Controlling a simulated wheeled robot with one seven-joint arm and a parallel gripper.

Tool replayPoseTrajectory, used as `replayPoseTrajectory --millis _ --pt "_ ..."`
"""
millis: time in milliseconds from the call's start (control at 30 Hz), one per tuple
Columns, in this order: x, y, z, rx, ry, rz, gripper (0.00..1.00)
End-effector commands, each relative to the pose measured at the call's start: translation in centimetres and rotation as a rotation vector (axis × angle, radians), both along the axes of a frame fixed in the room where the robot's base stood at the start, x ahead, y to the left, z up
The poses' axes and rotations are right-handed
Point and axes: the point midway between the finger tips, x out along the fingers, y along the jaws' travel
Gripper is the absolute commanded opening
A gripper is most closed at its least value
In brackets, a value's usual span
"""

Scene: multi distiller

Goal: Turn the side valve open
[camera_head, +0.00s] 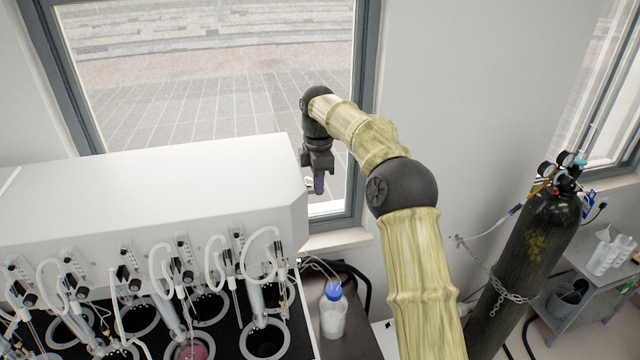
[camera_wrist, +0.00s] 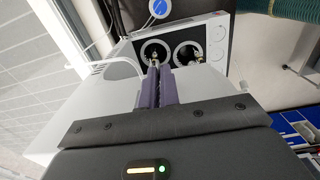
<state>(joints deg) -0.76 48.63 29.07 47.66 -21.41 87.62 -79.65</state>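The white multi distiller (camera_head: 150,195) fills the left of the head view. Its side panel (camera_wrist: 215,45) shows in the wrist view, with two round dark recesses. The left recess (camera_wrist: 147,46) and the right recess (camera_wrist: 180,48) each hold a small metallic fitting, perhaps valves; which one is the side valve I cannot tell. My gripper (camera_wrist: 159,70) has its purple fingers side by side, looking shut, with the tips overlapping the left recess in the picture. Contact with the fitting is unclear. In the head view my gripper (camera_head: 319,188) points down beside the distiller's right end, which hides its side face.
A bottle with a blue cap (camera_head: 333,292) stands right of the distiller, with thin tubes near it. A window lies behind my gripper. A black gas cylinder (camera_head: 530,255) with gauges is chained at the right. Glassware and hoses line the distiller's front.

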Motion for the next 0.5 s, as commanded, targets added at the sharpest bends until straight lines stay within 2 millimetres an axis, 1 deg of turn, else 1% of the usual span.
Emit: replayPoseTrajectory --millis 467,500 --pt "-0.04 0.04 -0.10 -0.016 0.000 0.000 0.00" --pt "-0.04 0.04 -0.11 -0.016 0.000 0.000 0.11"
